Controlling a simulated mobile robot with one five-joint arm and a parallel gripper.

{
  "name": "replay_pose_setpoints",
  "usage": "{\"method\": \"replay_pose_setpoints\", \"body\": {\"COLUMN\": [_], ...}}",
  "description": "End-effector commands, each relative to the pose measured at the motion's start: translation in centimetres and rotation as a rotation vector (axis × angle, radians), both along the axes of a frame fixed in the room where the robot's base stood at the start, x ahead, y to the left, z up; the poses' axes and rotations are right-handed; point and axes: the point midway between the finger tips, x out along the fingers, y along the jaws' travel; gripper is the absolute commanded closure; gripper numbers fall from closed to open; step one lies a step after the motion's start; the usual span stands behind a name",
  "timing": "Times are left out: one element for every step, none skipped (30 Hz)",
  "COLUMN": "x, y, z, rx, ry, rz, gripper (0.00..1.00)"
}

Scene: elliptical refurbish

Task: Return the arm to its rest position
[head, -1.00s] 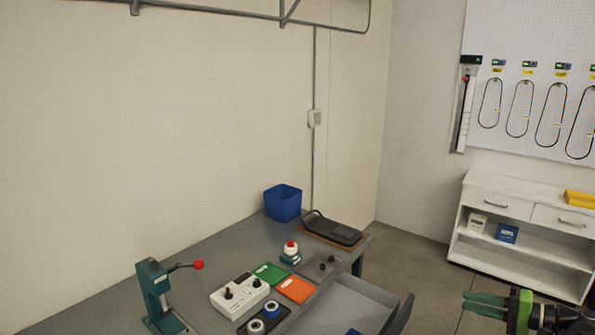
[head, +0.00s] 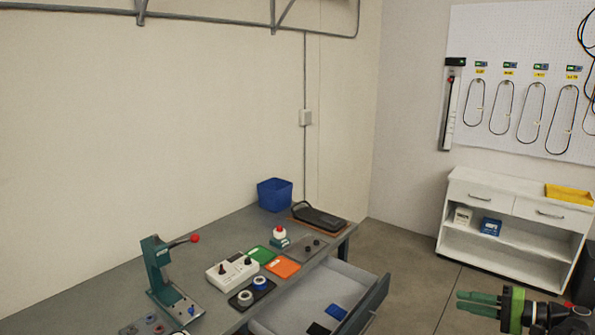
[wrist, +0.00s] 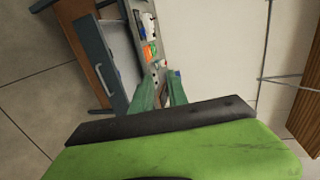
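My gripper (head: 460,302) shows at the lower right of the head view, with green fingers pointing left. It is held in front of the floor, away from the workbench. In the wrist view the two green fingers (wrist: 161,80) stand apart with a gap between them, and nothing is held. Beyond the fingertips, the wrist view shows the workbench and its open drawer, tilted and at a distance. Most of my arm is outside the head view.
The workbench (head: 95,273) bears a green press (head: 157,268), a blue bin (head: 274,194), a white control box (head: 232,271) and coloured plates. Its drawer (head: 290,305) stands open. A white cabinet (head: 480,250) is against the far wall. Floor (head: 420,270) between them is clear.

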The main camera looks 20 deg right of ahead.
Motion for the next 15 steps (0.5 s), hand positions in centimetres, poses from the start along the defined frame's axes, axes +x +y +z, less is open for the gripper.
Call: {"method": "replay_pose_setpoints", "body": {"x": [0.8, 1.2, 1.8, 2.2, 2.7, 3.4, 4.0, 4.6, 5.5, 6.1, 6.9, 7.9, 8.7, 9.5, 10.6], "y": [0.6, 0.8, 1.2, 1.5, 1.9, 2.5, 2.9, 3.4, 4.2, 4.8, 5.5, 6.5, 7.3, 8.2, 9.5], "z": [-0.4, -0.6, -0.9, -1.1, -1.3, -1.7, -2.0, -2.3, -2.7, -3.1, -3.5, -4.0, -4.5, -4.9, -5.6], "rx": [-0.003, -0.006, -0.009, -0.012, -0.015, -0.02, -0.024, -0.029, -0.037, -0.043, -0.051, -0.062, -0.071, -0.082, -0.099], "ry": [0.015, 0.025, 0.038, 0.049, 0.06, 0.077, 0.089, 0.102, 0.122, 0.138, 0.155, 0.179, 0.198, 0.217, 0.245], "rz": [0.012, 0.019, 0.028, 0.035, 0.044, 0.055, 0.066, 0.076, 0.092, 0.103, 0.117, 0.137, 0.154, 0.17, 0.194], "gripper": [0.8, 0.8, 0.8, 0.8, 0.8, 0.8, 0.8, 0.8, 0.8, 0.8, 0.8, 0.8, 0.8, 0.8, 0.8]}}
